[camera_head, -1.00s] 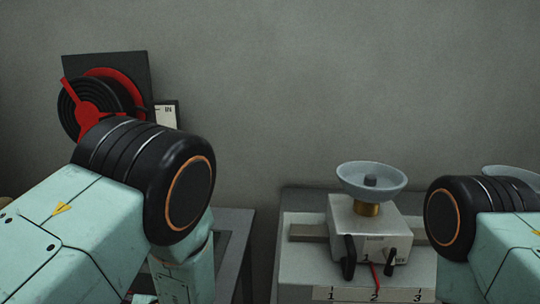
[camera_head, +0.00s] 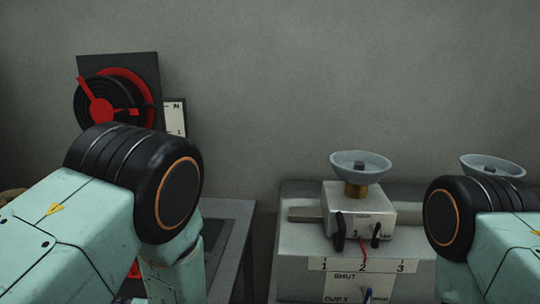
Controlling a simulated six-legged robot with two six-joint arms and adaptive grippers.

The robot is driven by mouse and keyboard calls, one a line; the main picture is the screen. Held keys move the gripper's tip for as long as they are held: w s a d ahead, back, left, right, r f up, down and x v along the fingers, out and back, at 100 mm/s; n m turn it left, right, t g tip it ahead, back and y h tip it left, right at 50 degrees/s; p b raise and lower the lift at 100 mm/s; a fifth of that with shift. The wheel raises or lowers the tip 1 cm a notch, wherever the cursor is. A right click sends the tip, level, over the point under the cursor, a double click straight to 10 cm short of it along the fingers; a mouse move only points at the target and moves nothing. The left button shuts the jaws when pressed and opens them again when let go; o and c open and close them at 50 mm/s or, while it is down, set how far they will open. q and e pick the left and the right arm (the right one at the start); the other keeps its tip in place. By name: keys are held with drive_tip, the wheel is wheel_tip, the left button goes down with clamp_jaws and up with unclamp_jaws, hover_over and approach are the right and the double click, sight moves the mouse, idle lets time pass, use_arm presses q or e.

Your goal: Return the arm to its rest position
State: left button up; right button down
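My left arm (camera_head: 70,235) comes in from the left, with its black joint in front of the lower part of the wall device. My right arm (camera_head: 505,250) comes in at the right edge, its black joint beside the bench. Neither gripper shows in the head view; they are outside the picture or hidden behind my arm links.
A black wall panel with a red-handled reel (camera_head: 100,100) and a white label (camera_head: 175,117) is at the left. A grey bench (camera_head: 295,240) carries a white box (camera_head: 345,205) with a grey bowl (camera_head: 361,165) on top. A second bowl (camera_head: 490,166) is partly hidden. A dark-framed table (camera_head: 232,225) stands left of the bench.

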use_arm(q)
drive_tip(key=s+d+f+m+h+b, duration=0.1)
drive_tip(key=s+f+m+h, duration=0.2)
drive_tip(key=s+f+m, duration=0.3)
drive_tip(key=s+d+f+m+h+b, duration=0.1)
drive_tip(key=s+f+m+h, duration=0.3)
drive_tip(key=f, duration=0.4)
drive_tip(key=s+d+f+m+g+h, duration=0.2)
drive_tip(key=s+d+m+h, duration=0.1)
drive_tip(key=s, duration=0.6)
drive_tip(key=s+d+f+m+g+h+b, duration=0.1)
drive_tip(key=s+d+f+m+g+h, duration=0.1)
drive_tip(key=s+d+m, duration=0.3)
drive_tip(key=s+f+m, duration=0.1)
drive_tip(key=s, duration=0.2)
drive_tip(key=shift+s+f+g+h, duration=0.15)
drive_tip(key=shift+s+g+h, duration=0.15)
drive_tip(key=shift+s+h, duration=0.1)
drive_tip(key=shift+w, duration=0.15)
